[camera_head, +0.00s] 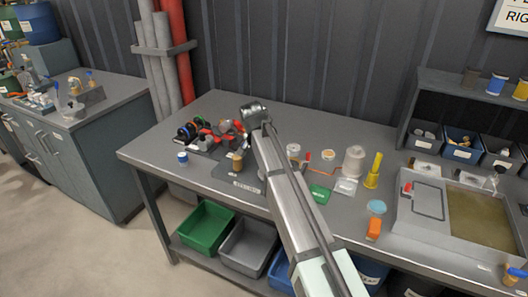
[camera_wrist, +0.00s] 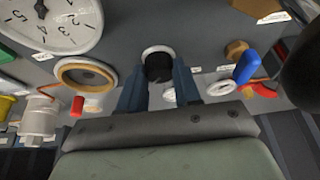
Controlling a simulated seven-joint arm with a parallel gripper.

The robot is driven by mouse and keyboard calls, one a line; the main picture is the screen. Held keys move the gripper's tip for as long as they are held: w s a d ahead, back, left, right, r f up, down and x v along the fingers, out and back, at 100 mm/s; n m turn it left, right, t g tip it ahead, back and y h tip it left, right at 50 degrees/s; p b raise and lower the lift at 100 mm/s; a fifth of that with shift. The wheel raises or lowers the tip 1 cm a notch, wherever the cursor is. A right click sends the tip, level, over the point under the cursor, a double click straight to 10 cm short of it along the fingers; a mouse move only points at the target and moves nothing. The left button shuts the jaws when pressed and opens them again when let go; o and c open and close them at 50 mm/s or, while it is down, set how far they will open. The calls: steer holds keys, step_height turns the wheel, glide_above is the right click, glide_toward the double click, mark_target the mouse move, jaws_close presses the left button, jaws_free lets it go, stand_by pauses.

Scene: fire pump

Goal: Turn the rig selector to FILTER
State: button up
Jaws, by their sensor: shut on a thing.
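In the wrist view my gripper (camera_wrist: 158,80) has its two dark blue fingers on either side of a round black knob (camera_wrist: 159,66) with a pale rim, and it is shut on this knob. I take the knob to be the rig selector. The fingers and gripper body hide its near side, and I cannot read a FILTER mark or its pointer direction. In the head view my arm reaches over the bench; my fingers cannot be made out there.
Close around the knob are a white dial gauge (camera_wrist: 50,22), a tan ring (camera_wrist: 86,75), a blue lever (camera_wrist: 247,66), a brown hexagonal part (camera_wrist: 236,49) and a red piece (camera_wrist: 77,107).

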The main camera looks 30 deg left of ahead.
stand_by(0.4)
steer(key=o, duration=1.1)
steer(key=shift+c, duration=0.2)
steer(key=v, duration=1.4)
steer(key=shift+f, duration=0.1)
